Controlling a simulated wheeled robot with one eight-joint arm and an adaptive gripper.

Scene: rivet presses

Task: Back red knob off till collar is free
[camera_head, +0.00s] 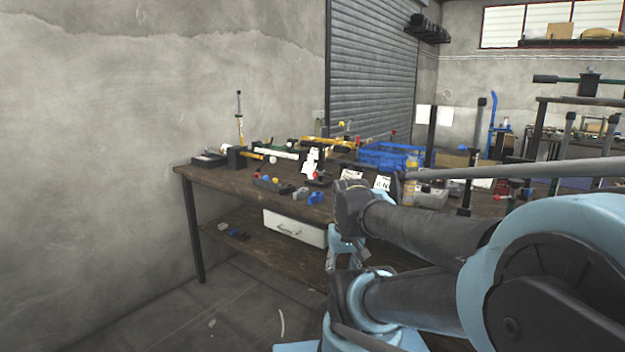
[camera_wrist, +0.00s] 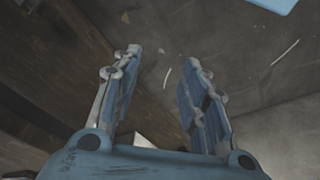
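Several small red spots show on the workbench (camera_head: 228,182) in the head view. One is at the foot of a small press-like device (camera_head: 312,165) with a white label, and another red ball (camera_head: 393,132) stands at the back of the bench. They are too small to tell which is the red knob, and I cannot make out a collar. My gripper (camera_wrist: 164,56) is open and empty in the wrist view, its two fingers well apart over the grey floor. In the head view, my arm hides part of the bench's front right.
A blue crate (camera_head: 388,156) sits at the back of the bench, and a yellow bottle (camera_head: 411,167) stands nearby. A white drawer box (camera_head: 294,228) is under the benchtop. Floor is clear at front left.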

